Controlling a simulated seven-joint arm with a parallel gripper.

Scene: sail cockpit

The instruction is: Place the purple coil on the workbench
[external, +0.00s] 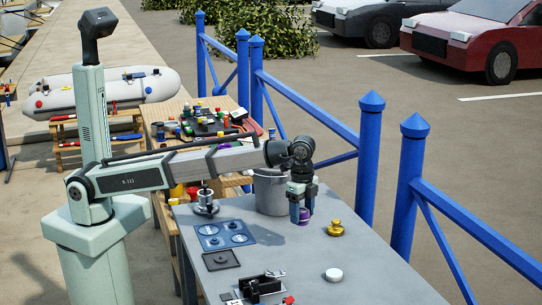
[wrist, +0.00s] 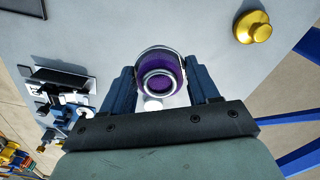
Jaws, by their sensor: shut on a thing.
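The purple coil (wrist: 160,74) is a small round spool with a pale ring on its near face. My gripper (wrist: 161,88) is shut on it, with one blue finger on each side. In the external view, my gripper (external: 301,206) points down over the grey workbench (external: 290,250), and the coil (external: 306,214) shows low between the fingers, partly hidden by them. The coil is at or just above the bench top; I cannot tell whether it touches.
A grey bucket (external: 270,192) stands close left of my gripper. A gold knob-shaped piece (external: 335,229) is to the right, and a white disc (external: 333,274) is nearer the front. Blue plates (external: 226,235) lie left. Blue railing (external: 410,185) runs along the right. The bench's middle is clear.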

